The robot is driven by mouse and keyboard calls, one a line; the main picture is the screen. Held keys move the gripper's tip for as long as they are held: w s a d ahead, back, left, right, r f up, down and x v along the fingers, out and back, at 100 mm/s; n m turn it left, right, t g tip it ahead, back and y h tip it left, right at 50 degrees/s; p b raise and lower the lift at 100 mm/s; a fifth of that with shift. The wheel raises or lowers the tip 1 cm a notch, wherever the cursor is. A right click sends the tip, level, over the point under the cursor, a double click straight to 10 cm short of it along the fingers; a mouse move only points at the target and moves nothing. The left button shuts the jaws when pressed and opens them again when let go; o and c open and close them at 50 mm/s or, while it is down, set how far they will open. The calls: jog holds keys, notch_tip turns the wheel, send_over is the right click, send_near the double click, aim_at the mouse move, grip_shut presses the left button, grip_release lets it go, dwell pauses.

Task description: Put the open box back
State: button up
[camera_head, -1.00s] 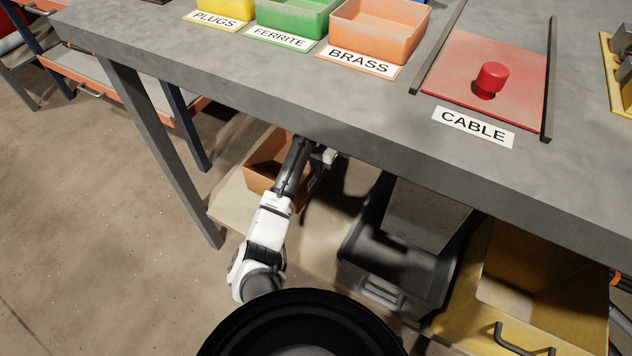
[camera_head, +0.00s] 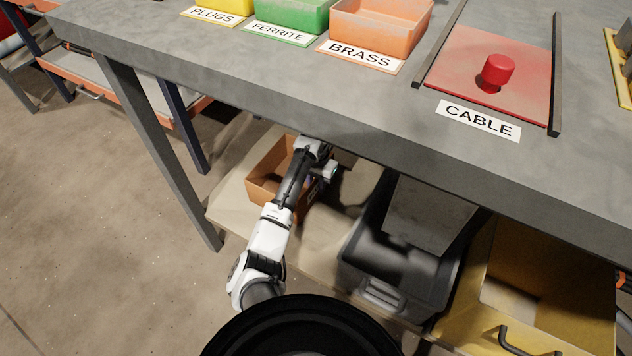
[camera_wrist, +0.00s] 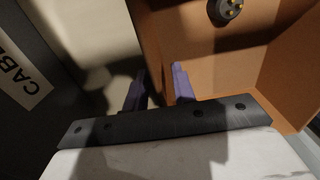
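The open box is an orange-brown box (camera_head: 266,188) on the low shelf under the bench, with my arm over its right part. In the wrist view the box (camera_wrist: 275,55) fills the upper right, with its open inside showing. A round dark plug with gold pins (camera_wrist: 228,10) shows inside it. My gripper (camera_wrist: 157,72) has two purple fingers set apart. The left finger is outside the box and the right finger inside, with the box wall between them; I see no clear contact.
A dark grey bin (camera_head: 385,265) and a yellow bin (camera_head: 470,315) stand right of the box under the bench. The bench top (camera_head: 200,70) overhangs the arm. On it are bins labelled plugs, ferrite and brass, and a red cable panel (camera_head: 460,75). Shelf left of the box is bare.

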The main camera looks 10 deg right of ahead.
jog(key=shift+r, duration=0.1)
notch_tip(320, 180, up, 12)
jog(key=p, duration=0.4)
dwell(0.5)
